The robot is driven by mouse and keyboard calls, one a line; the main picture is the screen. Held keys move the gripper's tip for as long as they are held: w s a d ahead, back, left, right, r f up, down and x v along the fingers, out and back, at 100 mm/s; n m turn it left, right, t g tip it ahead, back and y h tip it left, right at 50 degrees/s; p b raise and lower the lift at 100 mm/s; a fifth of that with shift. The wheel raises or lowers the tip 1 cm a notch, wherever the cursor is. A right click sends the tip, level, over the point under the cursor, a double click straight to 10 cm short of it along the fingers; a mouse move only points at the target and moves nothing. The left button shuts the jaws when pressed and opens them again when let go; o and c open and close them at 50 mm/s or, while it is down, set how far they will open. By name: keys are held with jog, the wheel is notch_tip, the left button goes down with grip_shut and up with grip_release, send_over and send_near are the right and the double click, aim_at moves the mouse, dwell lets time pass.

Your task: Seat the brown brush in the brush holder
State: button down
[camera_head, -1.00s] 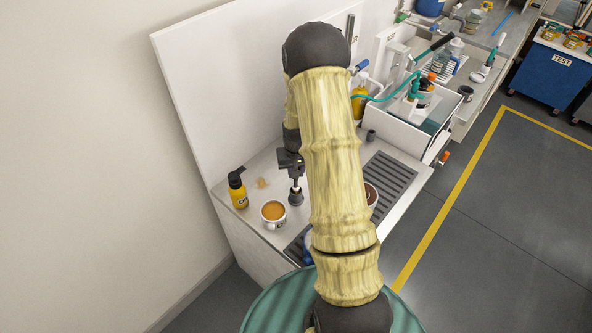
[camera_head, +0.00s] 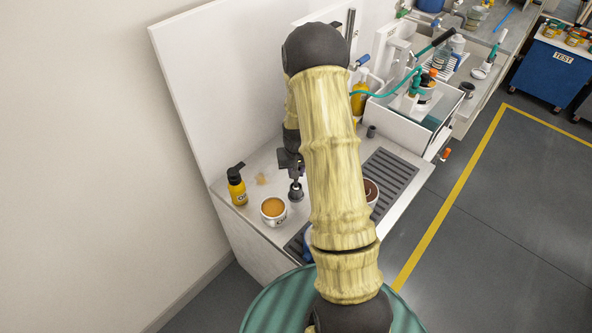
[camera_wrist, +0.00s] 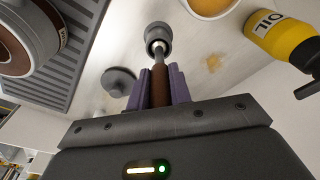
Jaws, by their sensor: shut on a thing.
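My gripper (camera_wrist: 160,92) has purple fingers and is shut on the brown brush (camera_wrist: 160,80), whose handle sits between them. The brush's pale, metallic far end points at a dark grey round cup, which looks like the brush holder (camera_wrist: 157,31). That end overlaps the cup's mouth; I cannot tell how deep it is inside. In the head view my gripper (camera_head: 293,165) is directly above the holder (camera_head: 296,195), with the brush mostly hidden by the gripper.
A mug of tan liquid (camera_head: 273,211) and a yellow oil bottle (camera_head: 236,188) stand close left of the holder. A slatted grey drain mat (camera_head: 393,172) lies right. A flat grey round piece (camera_wrist: 118,80) is beside the brush. A tan stain (camera_head: 261,179) marks the counter.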

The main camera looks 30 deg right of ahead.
jog(key=shift+f+b, duration=0.65)
jog(key=shift+f, duration=0.3)
jog(key=c, duration=1.2)
grip_release()
jog(key=r, duration=0.5)
jog(key=s+r+b, duration=0.1)
jog(key=r, duration=0.5)
jog(key=s+r+b, duration=0.1)
jog(key=r, duration=0.5)
jog(key=shift+a+r, duration=0.1)
jog(key=shift+a, duration=0.25)
jog(key=shift+s+d, duration=0.1)
